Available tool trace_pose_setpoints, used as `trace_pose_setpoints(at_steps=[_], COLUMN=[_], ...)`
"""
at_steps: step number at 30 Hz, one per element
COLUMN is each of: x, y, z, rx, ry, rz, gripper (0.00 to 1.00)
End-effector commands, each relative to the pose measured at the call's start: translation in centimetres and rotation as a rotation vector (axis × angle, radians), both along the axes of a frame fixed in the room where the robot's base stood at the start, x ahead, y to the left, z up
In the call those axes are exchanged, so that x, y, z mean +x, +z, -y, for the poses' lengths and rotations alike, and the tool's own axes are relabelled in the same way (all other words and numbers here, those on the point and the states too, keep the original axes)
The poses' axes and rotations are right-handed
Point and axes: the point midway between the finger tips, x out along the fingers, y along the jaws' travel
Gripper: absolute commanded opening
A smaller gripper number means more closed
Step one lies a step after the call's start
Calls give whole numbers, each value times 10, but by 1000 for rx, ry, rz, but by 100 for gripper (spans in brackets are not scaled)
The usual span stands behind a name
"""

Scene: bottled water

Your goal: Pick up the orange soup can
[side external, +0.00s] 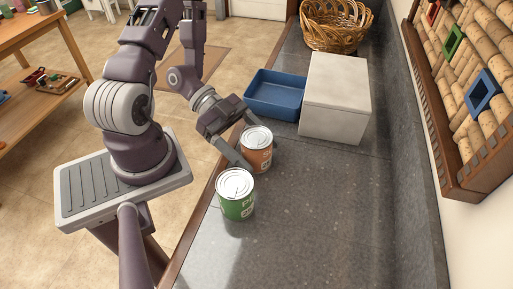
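The orange soup can (257,160) stands upright on the dark counter, with a silver lid. My gripper (252,146) is low at the can from the upper left. One finger lies along the can's left side and the other shows behind its lid. The fingers are apart with the can between them. I cannot tell whether they press on it, and the far fingertip is hidden. A green can (237,205) with a silver lid stands just in front and to the left, close to the near finger.
A blue tray (262,113) and a white-grey box (335,128) stand behind the orange can. A wicker basket (335,40) is at the far end. A cork-filled wooden frame (455,75) hangs on the right wall. The counter (330,220) is clear to the right and in front.

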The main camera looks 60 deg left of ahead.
Motion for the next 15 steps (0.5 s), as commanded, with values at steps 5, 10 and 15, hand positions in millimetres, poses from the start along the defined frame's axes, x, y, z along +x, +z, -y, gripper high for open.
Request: trace_pose_setpoints(at_steps=[5,10,15], x=[0,0,0], y=[0,0,1], z=[0,0,0], rx=[0,0,-2], ry=[1,1,0], rz=[0,0,1], gripper=[37,4,4])
